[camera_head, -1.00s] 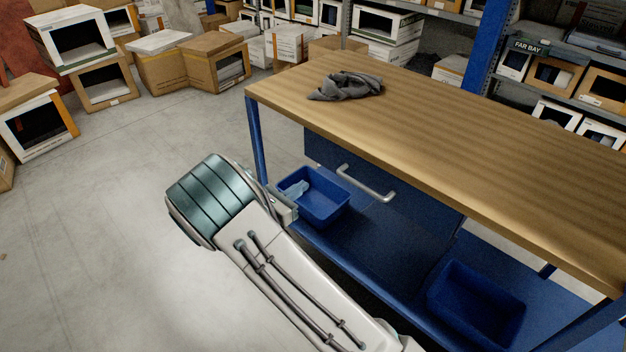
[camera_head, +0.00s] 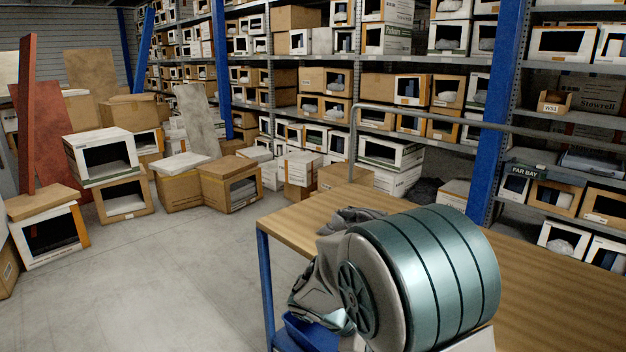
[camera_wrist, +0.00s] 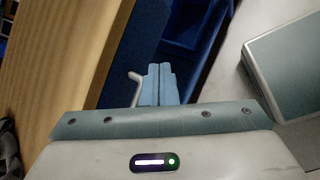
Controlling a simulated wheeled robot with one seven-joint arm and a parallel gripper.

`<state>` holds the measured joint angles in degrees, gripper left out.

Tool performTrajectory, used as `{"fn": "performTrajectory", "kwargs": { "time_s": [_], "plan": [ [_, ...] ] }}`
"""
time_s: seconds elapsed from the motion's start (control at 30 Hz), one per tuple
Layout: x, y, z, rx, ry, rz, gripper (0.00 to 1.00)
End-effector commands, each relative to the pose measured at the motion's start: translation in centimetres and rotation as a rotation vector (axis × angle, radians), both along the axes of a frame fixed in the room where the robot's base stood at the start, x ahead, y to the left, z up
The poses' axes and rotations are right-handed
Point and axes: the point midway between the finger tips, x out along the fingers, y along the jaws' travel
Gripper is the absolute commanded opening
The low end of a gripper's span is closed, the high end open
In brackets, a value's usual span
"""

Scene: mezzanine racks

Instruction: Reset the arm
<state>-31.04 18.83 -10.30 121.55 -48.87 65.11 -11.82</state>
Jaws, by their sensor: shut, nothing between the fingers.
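My gripper (camera_wrist: 159,84) shows in the wrist view with its two pale blue fingers side by side, shut and empty. Behind the fingers are the workbench's dark blue drawer front with a light handle (camera_wrist: 136,88) and a blue bin (camera_wrist: 185,25). In the head view my folded arm (camera_head: 420,275) fills the lower middle, in front of the wooden bench top (camera_head: 290,222). The fingertips cannot be made out in that view.
A grey cloth (camera_head: 348,217) lies on the bench top, partly behind my arm. A blue bin (camera_head: 308,335) shows below the bench edge. Cartons (camera_head: 178,185) stand on the floor at left. Loaded racks (camera_head: 380,100) stand behind. The floor (camera_head: 150,270) left of the bench is clear.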

Motion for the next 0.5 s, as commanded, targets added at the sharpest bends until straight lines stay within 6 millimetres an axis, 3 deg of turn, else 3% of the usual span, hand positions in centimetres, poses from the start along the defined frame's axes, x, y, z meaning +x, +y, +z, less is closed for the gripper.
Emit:
{"fn": "performTrajectory", "kwargs": {
  "time_s": [0.03, 0.2, 0.5],
  "plan": [
    [-1.3, -0.8, 1.4, 0.071, -0.033, -0.069, 0.00],
    [-5.6, -2.0, 4.0, 0.288, -0.140, -0.295, 0.00],
    [-12.1, -1.8, 8.5, 0.643, -0.369, -0.667, 0.00]
  ]
}}
